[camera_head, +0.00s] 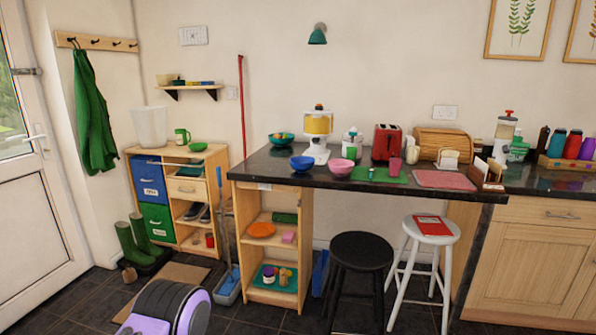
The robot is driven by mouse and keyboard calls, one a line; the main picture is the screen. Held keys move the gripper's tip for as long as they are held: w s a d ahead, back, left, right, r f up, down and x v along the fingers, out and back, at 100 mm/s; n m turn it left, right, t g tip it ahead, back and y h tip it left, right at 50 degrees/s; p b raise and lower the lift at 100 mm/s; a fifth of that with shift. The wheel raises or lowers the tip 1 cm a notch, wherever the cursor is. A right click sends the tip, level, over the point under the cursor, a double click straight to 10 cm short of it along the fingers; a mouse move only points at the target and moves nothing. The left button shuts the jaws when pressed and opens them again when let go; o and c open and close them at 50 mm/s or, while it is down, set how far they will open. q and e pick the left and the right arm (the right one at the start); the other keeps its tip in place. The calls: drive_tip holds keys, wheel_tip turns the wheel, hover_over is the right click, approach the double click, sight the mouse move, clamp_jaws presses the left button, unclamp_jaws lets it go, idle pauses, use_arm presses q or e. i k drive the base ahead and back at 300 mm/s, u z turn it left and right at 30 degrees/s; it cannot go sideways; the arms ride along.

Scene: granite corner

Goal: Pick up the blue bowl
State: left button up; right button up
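The blue bowl (302,163) stands upright on the dark granite counter (270,172), near its left end and close to the front edge. It looks empty, though its inside is hard to see at this size. It is left of a pink bowl (341,167), with a small gap between them. A teal bowl (281,139) holding something sits behind it to the left. Neither of my grippers is in view.
A juice dispenser (317,135) stands behind the blue bowl. A green mat (379,174) and a red toaster (387,142) lie to the right. A black stool (361,250) and a white stool (428,228) stand before the counter.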

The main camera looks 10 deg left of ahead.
sight(302, 165)
drive_tip(key=u, duration=0.6)
drive_tip(key=i, duration=0.55)
drive_tip(key=u, duration=0.8)
drive_tip(key=i, duration=1.1)
drive_tip(key=z, duration=0.7)
drive_tip(key=i, duration=0.7)
drive_tip(key=z, duration=0.8)
